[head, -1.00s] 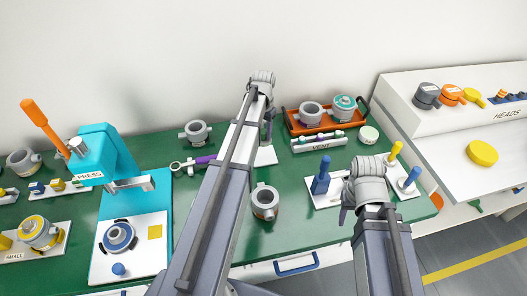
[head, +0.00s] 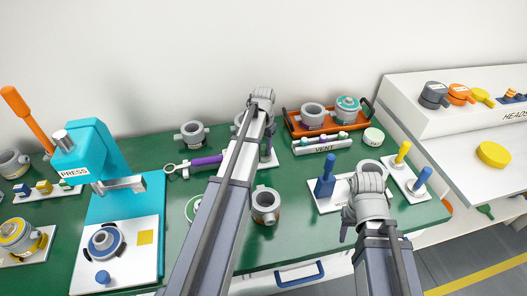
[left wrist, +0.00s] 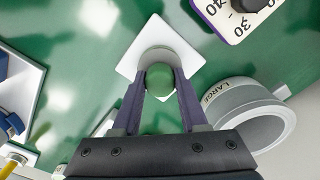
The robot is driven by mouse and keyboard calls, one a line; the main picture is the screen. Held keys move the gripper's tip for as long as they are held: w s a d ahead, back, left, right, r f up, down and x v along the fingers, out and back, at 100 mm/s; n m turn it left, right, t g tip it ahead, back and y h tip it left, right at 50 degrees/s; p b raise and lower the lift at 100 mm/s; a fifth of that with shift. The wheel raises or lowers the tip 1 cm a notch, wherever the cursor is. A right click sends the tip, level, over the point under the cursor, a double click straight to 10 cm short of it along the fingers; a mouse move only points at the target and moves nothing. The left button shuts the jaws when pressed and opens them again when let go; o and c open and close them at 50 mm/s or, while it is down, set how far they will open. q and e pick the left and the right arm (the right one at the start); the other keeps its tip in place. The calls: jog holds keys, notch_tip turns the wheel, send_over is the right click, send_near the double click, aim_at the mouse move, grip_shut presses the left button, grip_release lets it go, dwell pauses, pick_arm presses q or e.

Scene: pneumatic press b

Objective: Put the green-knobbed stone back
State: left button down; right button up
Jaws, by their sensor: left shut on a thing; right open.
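The green knob of the stone (left wrist: 160,87) is between the fingers of my left gripper (left wrist: 160,108) in the left wrist view. The gripper is shut on it. A white square plate (left wrist: 137,62) lies just beyond the knob; I cannot tell whether the stone touches it. In the head view my left gripper (head: 268,157) hangs behind the middle of the table, and my arm hides the stone there. My right gripper (head: 347,228) is open and empty over the right side of the table, near a plate with a blue peg (head: 325,180).
A grey ring marked LARGE (left wrist: 248,118) stands close to my left gripper, with a purple-edged dial (left wrist: 235,12) nearby. A turquoise press (head: 88,158) stands at left. An orange tray (head: 330,127) with grey cups is at back right. A loose cup (head: 265,205) stands mid-table.

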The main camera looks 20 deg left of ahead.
aim_at(264, 148)
pick_arm(q)
jog(key=shift+r, duration=0.1)
pick_arm(e)
jog(key=shift+f, duration=0.1)
pick_arm(q)
jog(key=shift+c, duration=2.2)
grip_release()
jog(key=shift+f, duration=0.2)
jog(key=r+p, duration=0.3)
jog(key=r, duration=0.1)
jog(key=r+p, duration=0.4)
jog(key=shift+s+d+p, duration=0.15)
jog(key=shift+d+p, duration=0.05)
jog(key=shift+p, duration=0.1)
jog(key=s+d+m+y, duration=0.1)
jog(key=s+d+m, duration=0.1)
jog(key=s+d, duration=1.9)
jog(key=d, duration=0.4)
jog(key=shift+s, duration=0.3)
pick_arm(e)
notch_tip(264, 148, up, 8)
